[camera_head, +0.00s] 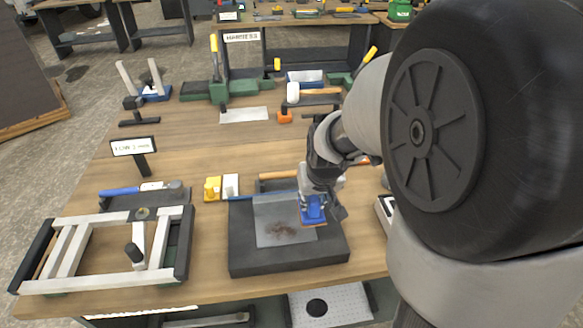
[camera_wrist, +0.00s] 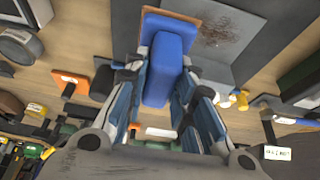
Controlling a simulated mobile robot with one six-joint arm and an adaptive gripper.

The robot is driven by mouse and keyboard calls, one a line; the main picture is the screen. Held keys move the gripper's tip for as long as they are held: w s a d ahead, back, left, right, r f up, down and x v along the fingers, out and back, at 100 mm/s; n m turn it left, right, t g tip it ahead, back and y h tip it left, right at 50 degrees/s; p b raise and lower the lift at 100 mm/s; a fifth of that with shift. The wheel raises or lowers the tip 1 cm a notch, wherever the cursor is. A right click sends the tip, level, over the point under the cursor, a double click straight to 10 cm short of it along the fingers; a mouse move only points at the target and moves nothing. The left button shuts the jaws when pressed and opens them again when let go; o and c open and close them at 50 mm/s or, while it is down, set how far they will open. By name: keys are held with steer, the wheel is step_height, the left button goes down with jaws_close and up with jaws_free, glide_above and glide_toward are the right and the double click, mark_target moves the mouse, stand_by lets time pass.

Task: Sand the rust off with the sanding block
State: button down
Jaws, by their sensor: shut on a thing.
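My gripper (camera_head: 318,190) is shut on the blue sanding block (camera_head: 313,209). The block also shows in the wrist view (camera_wrist: 165,60), between the two fingers, with a brown-orange sanding face at its far end. A grey metal plate (camera_head: 268,212) lies on a dark base (camera_head: 290,262) on the workbench. A brown rust patch (camera_head: 281,231) marks the plate's lower middle; it also shows in the wrist view (camera_wrist: 222,29). The block is over the plate's right edge, to the right of and above the rust in the head view. I cannot tell whether it touches the plate.
A sign (camera_head: 134,146) stands at back left. Bare wood (camera_head: 190,235) lies between frame and base.

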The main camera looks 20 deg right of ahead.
steer(key=shift+d, duration=0.15)
step_height(320, 180, down, 5)
steer(key=b, duration=0.4)
steer(key=shift+r, duration=0.1)
steer(key=w+a+b, duration=0.1)
steer(key=a, duration=0.3)
steer(key=w+a, duration=0.1)
steer(key=a, duration=0.3)
steer(key=w+a+b, duration=0.1)
steer(key=a, duration=0.3)
steer(key=shift+w+r+b, duration=0.2)
steer(key=shift+r+b, duration=0.1)
steer(key=shift+w+a+r, duration=0.1)
steer(key=shift+w+a, duration=0.1)
steer(key=shift+a, duration=0.35)
steer(key=c, duration=1.9)
jaws_free()
jaws_close()
